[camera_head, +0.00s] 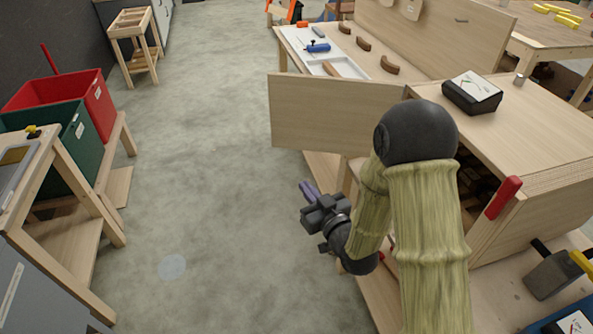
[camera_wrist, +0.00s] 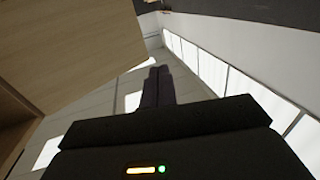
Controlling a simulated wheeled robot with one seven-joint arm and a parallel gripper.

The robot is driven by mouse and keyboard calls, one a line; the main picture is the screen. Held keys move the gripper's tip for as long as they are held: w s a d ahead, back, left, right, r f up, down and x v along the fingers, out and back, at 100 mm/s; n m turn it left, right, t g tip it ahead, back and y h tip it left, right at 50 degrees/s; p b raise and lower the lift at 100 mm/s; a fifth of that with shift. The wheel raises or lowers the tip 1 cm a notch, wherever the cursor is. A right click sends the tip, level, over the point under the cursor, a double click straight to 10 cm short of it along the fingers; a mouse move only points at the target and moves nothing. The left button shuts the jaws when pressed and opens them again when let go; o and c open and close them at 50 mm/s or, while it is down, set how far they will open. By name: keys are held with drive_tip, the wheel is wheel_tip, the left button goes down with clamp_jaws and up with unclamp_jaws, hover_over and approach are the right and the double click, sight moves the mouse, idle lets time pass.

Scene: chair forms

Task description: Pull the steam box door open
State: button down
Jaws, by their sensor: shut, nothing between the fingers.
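The steam box (camera_head: 545,125) is a pale wooden box on the bench at right. Its door (camera_head: 335,112) is a flat wooden panel, swung wide open and standing out to the left from the box's far corner. The box's open front is partly hidden behind my arm, with dark contents inside. A red handle (camera_head: 503,198) sits at its near front edge. My gripper (camera_head: 308,190) is shut and empty, below and in front of the door, apart from it. In the wrist view my shut fingers (camera_wrist: 158,85) point past a wooden panel (camera_wrist: 70,50), probably the door.
A black case (camera_head: 472,95) lies on the box top. A workbench (camera_head: 283,62) with tools and curved wooden pieces stands behind the door. Red (camera_head: 90,105) and green (camera_head: 75,150) bins are at left. A mallet (camera_head: 552,272) lies at lower right. The middle floor is clear.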

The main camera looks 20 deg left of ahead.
drive_tip(key=p+x, duration=0.2)
drive_tip(key=x, duration=0.7)
drive_tip(key=shift+p, duration=0.3)
